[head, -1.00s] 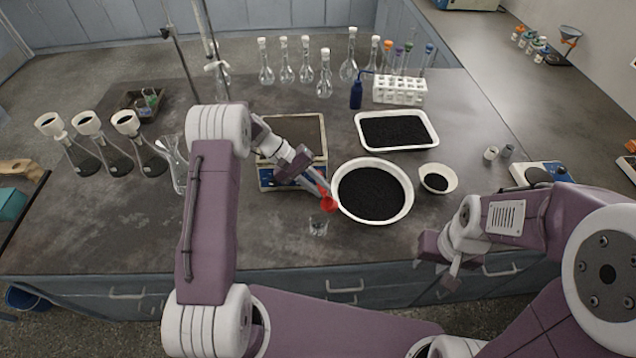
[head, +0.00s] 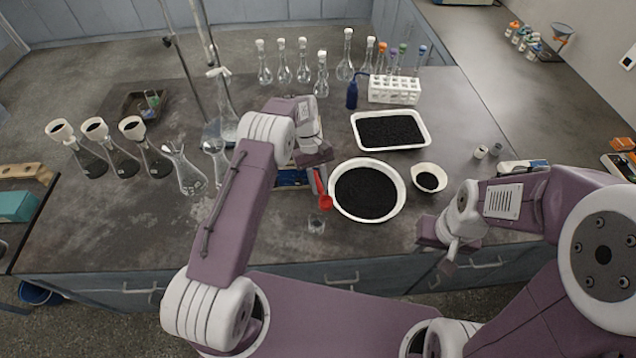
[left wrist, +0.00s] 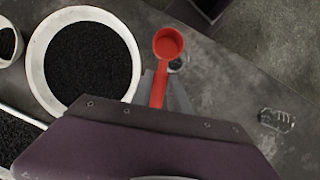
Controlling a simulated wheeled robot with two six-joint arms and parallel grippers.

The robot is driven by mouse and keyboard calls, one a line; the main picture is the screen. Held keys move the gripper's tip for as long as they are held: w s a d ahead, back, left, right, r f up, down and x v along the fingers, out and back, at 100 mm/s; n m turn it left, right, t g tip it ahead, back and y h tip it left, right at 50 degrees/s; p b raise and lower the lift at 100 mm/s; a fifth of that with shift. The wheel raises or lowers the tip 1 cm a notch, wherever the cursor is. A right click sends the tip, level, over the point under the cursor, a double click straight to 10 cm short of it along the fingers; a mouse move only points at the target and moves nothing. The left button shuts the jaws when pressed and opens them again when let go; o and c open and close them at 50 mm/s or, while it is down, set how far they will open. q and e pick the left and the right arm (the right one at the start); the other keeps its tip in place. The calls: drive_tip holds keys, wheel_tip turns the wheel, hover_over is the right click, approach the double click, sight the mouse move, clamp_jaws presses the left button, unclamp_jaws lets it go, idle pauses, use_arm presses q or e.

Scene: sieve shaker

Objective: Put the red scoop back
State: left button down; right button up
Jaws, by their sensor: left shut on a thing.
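The red scoop (head: 325,202) is in my left gripper (head: 316,172), held by its handle with the cup hanging down. The scoop is just left of the round white bowl of black grains (head: 367,218), on its front side. In the left wrist view the scoop (left wrist: 168,46) points away from the shut fingers (left wrist: 160,88), and its cup looks empty. A small glass beaker (head: 316,222) stands near the scoop, partly hidden by it in the left wrist view. My right gripper (head: 446,250) is near the table's front edge, apart from everything; its finger gap is unclear.
A white tray of black grains (head: 426,140) and a small white bowl (head: 415,171) stand beyond and right of the big bowl. A blue device (head: 290,178) is partly behind my left arm. Flasks with white funnels (head: 131,125) stand at left. The front left table is clear.

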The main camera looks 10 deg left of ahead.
use_arm(q)
drive_tip(key=shift+f+y, duration=0.1)
drive_tip(key=shift+y, duration=0.2)
